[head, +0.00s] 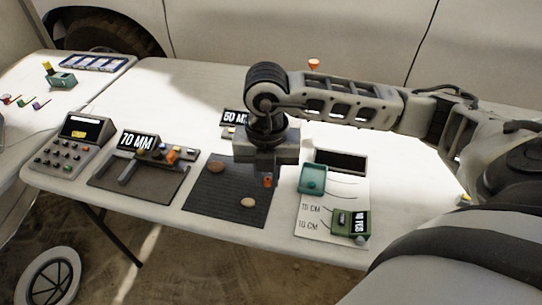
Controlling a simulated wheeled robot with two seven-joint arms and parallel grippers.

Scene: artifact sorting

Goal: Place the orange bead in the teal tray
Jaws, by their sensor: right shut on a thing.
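My right gripper (267,174) comes in from the right and points down over the dark ribbed mat (215,200). It is shut on the small orange bead (268,182), which shows just below the gripper's body at the mat's right side. The fingertips are small and partly hidden, and I cannot tell whether the bead touches the mat. The teal tray (312,179) lies on a white sheet to the right of the gripper. A small round teal thing shows in it. My left gripper is not in view.
A 70 MM gauge (138,141) and a keypad device (72,145) stand at left.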

